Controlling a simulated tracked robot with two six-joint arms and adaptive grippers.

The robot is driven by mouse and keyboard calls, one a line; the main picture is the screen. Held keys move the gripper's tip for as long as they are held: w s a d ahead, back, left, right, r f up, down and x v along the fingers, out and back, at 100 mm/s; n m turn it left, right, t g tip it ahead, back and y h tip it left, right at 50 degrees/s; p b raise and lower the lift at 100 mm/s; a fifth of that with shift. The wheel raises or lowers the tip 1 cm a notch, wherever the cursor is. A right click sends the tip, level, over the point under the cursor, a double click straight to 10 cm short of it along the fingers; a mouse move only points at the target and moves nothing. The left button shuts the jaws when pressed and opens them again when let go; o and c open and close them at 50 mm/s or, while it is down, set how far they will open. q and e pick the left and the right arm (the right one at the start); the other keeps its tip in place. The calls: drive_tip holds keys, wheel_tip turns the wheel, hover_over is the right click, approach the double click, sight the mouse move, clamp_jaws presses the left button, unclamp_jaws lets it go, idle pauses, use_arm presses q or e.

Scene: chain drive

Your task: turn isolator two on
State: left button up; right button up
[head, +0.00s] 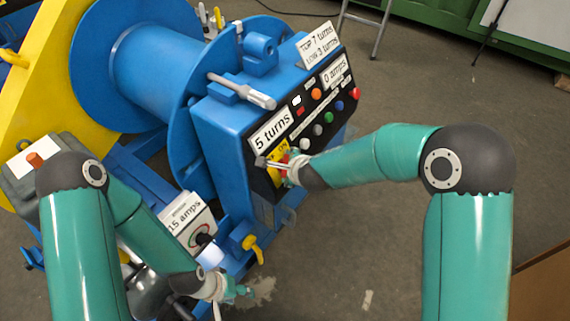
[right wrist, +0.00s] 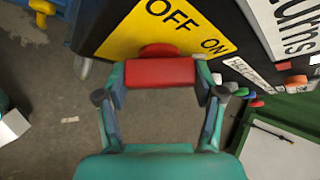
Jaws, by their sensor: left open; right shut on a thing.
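A red isolator handle (right wrist: 160,73) sits on a yellow plate (right wrist: 135,38) marked OFF and ON. In the right wrist view OFF is above the handle and ON is to its upper right. My right gripper (right wrist: 160,92) is shut on the red handle, one finger at each end. In the head view my right gripper (head: 288,166) is at the lower left part of the black control panel (head: 330,110) and partly covers the yellow plate (head: 271,178). I cannot read an isolator number. My left gripper (head: 238,291) is open and empty, low near the front.
The blue machine (head: 225,140) has a large drum (head: 150,65). Its panel carries coloured buttons and a "5 turns" sign (head: 272,130). A "15 amps" box (head: 190,222) and a yellow lever (head: 252,246) are near my left gripper. The floor at right is mostly clear.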

drive_tip(key=shift+d+f, duration=0.1)
drive_tip(key=shift+d, duration=0.1)
drive_tip(key=o, duration=1)
drive_tip(key=shift+o, duration=0.7)
drive_tip(key=shift+a, duration=0.1)
drive_tip(key=shift+r, duration=0.2)
drive_tip(key=v, duration=1.1)
drive_tip(key=shift+s+r, duration=0.25)
